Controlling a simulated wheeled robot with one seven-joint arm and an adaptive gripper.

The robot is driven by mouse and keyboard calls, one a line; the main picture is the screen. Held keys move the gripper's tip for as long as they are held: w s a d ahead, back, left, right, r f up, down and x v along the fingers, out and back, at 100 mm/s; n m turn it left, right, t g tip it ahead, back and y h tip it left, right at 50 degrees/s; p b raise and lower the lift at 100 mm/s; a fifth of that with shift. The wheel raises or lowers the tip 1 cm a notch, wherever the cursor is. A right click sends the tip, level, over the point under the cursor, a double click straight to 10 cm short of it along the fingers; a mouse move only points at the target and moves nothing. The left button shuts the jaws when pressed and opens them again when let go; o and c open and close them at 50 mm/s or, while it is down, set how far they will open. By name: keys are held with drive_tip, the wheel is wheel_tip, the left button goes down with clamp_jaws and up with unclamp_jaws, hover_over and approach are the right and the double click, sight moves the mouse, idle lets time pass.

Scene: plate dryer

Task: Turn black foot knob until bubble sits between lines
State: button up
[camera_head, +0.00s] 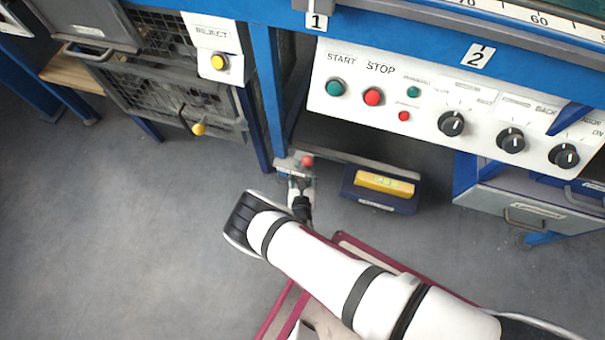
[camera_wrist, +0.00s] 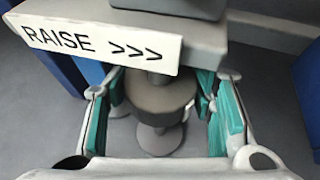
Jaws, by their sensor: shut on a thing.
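The foot knob (camera_wrist: 160,96) shows dark grey in the wrist view, under a plate whose white label reads "RAISE >>>" (camera_wrist: 98,40). A round foot (camera_wrist: 160,138) is below it. My gripper (camera_wrist: 161,84) has its teal-padded fingers on the left and right of the knob and is shut on it. In the head view my gripper (camera_head: 301,188) is low under the blue bench, and the knob cannot be made out. The yellow spirit level (camera_head: 385,182) lies on a dark blue block right of my gripper. Its bubble is too small to place against the lines.
A red ball-like part (camera_head: 307,160) is just above my gripper. A control panel (camera_head: 440,95) with buttons and black dials is overhead. A wire-mesh cage (camera_head: 165,55) stands left, a grey drawer (camera_head: 540,212) right. The grey floor at left is clear.

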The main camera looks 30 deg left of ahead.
drive_tip(key=o, duration=1.2)
drive_tip(key=shift+m+b, duration=0.3)
